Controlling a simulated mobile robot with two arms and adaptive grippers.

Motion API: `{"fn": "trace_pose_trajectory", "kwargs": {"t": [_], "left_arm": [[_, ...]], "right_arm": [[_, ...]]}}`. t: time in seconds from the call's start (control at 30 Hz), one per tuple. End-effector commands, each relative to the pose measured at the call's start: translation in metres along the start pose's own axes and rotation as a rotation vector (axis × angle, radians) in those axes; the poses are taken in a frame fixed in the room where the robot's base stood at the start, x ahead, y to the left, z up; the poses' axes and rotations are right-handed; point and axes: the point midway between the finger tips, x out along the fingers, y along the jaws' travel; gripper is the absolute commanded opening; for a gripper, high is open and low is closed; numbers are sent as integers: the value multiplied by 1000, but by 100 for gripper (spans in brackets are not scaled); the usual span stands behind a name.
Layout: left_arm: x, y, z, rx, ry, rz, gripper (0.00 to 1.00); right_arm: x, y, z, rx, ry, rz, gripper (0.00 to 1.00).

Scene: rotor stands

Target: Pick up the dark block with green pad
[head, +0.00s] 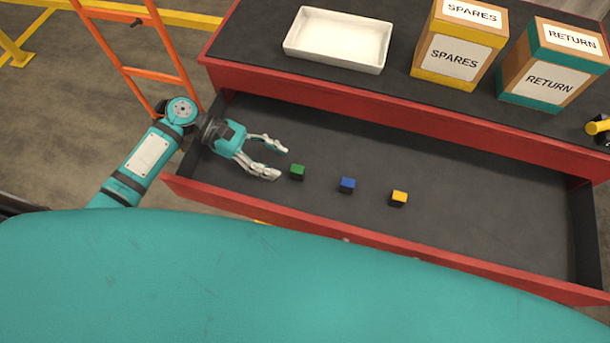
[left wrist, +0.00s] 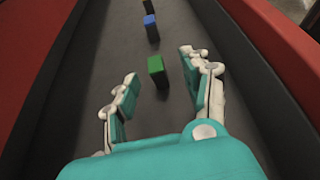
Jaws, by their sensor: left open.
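The dark block with green pad (head: 297,172) stands in the open drawer (head: 480,215), green side up. My left gripper (head: 283,163) is open inside the drawer, to the left of the block, its fingers pointing at it. In the left wrist view the block (left wrist: 156,71) is just ahead of the gap between the open fingers (left wrist: 160,86), nearer the right finger. No finger visibly touches it. My right gripper is not in view.
A blue-topped block (head: 347,185) and a yellow-topped block (head: 399,198) stand to the right in the drawer. A white tray (head: 338,40), a SPARES box (head: 455,55) and a RETURN box (head: 545,80) stand on the cabinet top. The drawer's right part is clear.

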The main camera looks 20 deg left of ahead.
Motion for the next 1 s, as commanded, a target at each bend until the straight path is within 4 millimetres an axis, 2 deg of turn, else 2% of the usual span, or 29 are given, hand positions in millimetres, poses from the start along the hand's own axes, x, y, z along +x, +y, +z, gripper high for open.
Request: {"fn": "trace_pose_trajectory", "kwargs": {"t": [0.2, 0.5, 0.77, 0.83, 1.0], "left_arm": [[23, 3, 2, 0, -2, 1, 48], [63, 8, -3, 1, -1, -1, 48], [68, 8, -5, 1, 2, 0, 48], [68, 8, -5, 1, 1, 0, 43], [68, 8, -5, 1, 1, 0, 21]], "right_arm": [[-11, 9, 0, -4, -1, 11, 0], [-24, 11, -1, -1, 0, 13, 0], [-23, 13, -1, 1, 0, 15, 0], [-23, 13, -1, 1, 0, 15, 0], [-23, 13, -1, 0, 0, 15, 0]]}}
